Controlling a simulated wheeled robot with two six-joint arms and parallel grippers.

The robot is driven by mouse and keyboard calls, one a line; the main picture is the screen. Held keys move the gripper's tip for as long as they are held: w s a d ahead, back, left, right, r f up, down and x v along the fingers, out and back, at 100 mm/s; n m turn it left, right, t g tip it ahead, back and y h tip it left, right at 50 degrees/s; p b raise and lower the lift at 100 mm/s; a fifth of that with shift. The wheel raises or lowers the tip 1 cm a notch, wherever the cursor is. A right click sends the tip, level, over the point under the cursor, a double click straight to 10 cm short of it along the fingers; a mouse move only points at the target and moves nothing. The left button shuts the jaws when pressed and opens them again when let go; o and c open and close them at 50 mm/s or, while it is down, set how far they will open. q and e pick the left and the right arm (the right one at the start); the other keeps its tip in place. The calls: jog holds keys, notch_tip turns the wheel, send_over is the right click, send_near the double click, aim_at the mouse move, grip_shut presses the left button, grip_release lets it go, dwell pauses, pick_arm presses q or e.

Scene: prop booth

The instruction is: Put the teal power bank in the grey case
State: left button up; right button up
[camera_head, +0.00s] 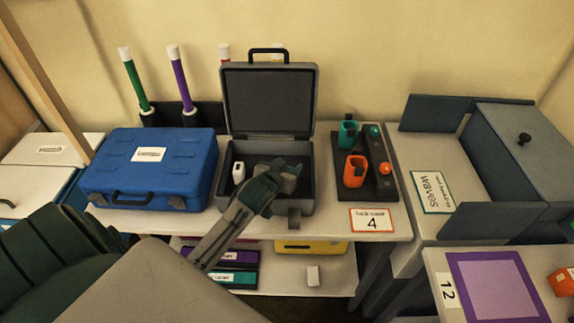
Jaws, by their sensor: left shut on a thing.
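The grey case (267,95) stands open on the white table, its lid upright at the back. A small white item (238,172) stands in the left part of its dark inside. My left gripper (288,170) reaches in from the front and is over or inside the case's right half. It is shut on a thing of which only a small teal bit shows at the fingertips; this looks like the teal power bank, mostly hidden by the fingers. I cannot tell whether it touches the case floor. My right gripper is not in view.
A closed blue case (150,167) stands left of the grey case. To the right, a black stand (378,183) holds a teal holder (347,134) and an orange holder (356,171). Green and purple sticks stand behind.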

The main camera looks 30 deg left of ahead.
pick_arm(q)
jog(key=shift+f, duration=0.1)
jog(key=shift+f, duration=0.35)
jog(key=shift+f, duration=0.15)
jog(key=o, duration=1.1)
jog(key=shift+c, duration=0.2)
jog(key=shift+r, duration=0.2)
jog(key=v, duration=0.4)
jog(key=b+v, duration=0.1)
jog(key=v, duration=0.7)
jog(key=shift+r+b, duration=0.4)
jog(key=shift+r, duration=0.05)
